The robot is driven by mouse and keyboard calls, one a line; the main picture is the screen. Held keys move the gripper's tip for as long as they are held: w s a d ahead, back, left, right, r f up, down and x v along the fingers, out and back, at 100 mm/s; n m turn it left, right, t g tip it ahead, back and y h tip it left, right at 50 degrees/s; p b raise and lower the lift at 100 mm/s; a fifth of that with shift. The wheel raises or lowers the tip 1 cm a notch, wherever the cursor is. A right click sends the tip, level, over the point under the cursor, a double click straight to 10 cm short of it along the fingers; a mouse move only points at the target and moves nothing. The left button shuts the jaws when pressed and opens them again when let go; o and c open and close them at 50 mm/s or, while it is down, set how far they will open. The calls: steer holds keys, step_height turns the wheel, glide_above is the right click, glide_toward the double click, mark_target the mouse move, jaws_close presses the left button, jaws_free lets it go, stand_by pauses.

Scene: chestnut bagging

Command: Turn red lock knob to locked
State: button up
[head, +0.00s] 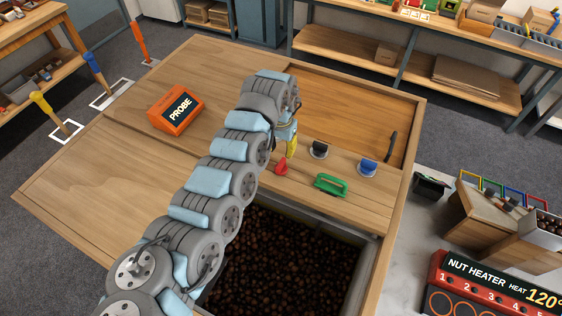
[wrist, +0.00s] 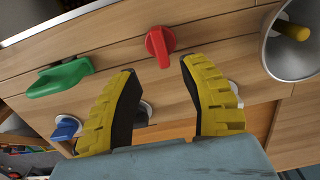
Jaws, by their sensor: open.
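The red lock knob (head: 281,168) sits on the wooden table top, left of the green handle. In the wrist view the red knob (wrist: 160,45) shows just beyond the gap between my fingertips, its bar roughly upright in the picture. My gripper (wrist: 156,75) is open, with two yellow ribbed fingers and dark inner pads, and nothing is between them. In the head view my gripper (head: 291,148) points down close to the knob, partly hidden by my arm. I cannot tell the knob's lock state, as no markings show.
A green handle (head: 330,185), a blue knob (head: 367,167) and a black knob (head: 319,149) stand near the red knob. An orange PROBE box (head: 175,109) lies at the left. A bin of chestnuts (head: 275,260) is open in front. A metal cone (wrist: 290,45) shows in the wrist view.

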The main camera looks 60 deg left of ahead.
mark_target(281, 163)
step_height(281, 163, down, 8)
steer(key=shift+f+p, duration=0.15)
steer(key=shift+p, duration=0.3)
jaws_close()
